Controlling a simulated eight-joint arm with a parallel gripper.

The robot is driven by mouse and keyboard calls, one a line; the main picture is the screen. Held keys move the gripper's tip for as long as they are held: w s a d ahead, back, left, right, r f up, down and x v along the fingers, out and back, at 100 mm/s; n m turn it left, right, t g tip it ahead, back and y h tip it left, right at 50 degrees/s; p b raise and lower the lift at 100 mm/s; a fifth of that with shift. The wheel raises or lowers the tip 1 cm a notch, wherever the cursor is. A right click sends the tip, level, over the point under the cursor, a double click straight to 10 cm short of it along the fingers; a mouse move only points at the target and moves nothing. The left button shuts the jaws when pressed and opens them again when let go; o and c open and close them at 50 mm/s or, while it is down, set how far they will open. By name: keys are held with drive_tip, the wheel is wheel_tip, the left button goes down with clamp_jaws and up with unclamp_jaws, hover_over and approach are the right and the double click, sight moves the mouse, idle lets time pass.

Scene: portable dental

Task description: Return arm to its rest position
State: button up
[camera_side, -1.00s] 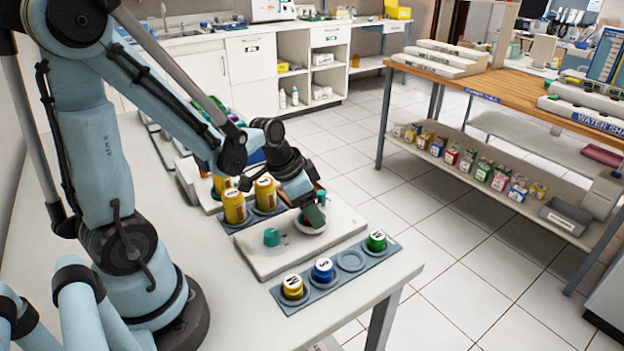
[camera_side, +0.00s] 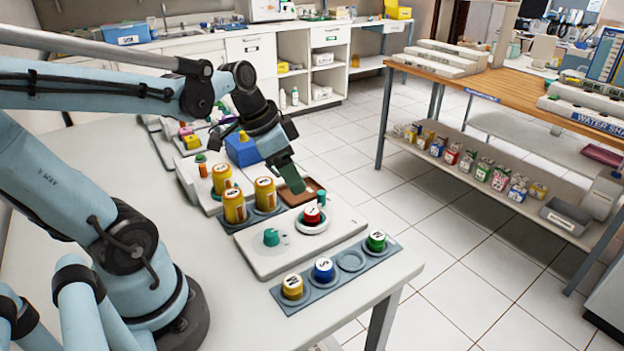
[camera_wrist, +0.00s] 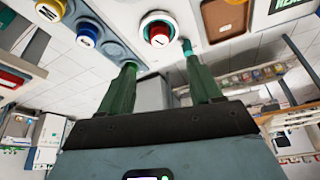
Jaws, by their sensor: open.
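My gripper (camera_side: 290,178) is raised above the white board (camera_side: 258,262), near its back edge. In the wrist view my gripper (camera_wrist: 168,84) shows two green fingers spread apart with nothing between them. A red-sided jar with a white lid (camera_side: 312,213) sits upright on the round white plate of the board, clear of the fingers; it also shows in the wrist view (camera_wrist: 158,34). A short teal knob (camera_side: 271,237) stands on the board to its left.
A rack (camera_side: 337,284) in front holds yellow, blue and green jars and one empty round slot. Two tall yellow jars (camera_side: 234,206) (camera_side: 265,194) stand behind the board. A brown tray (camera_side: 316,188) and a blue box (camera_side: 243,150) lie farther back. The table's front left is clear.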

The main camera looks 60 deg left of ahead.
drive_tip(key=d+n+t+y, duration=0.1)
drive_tip(key=d+n+t, duration=0.2)
drive_tip(key=d, duration=0.3)
drive_tip(key=shift+s+d+r, duration=0.15)
drive_tip(key=shift+d+r, duration=0.15)
drive_tip(key=shift+d, duration=0.05)
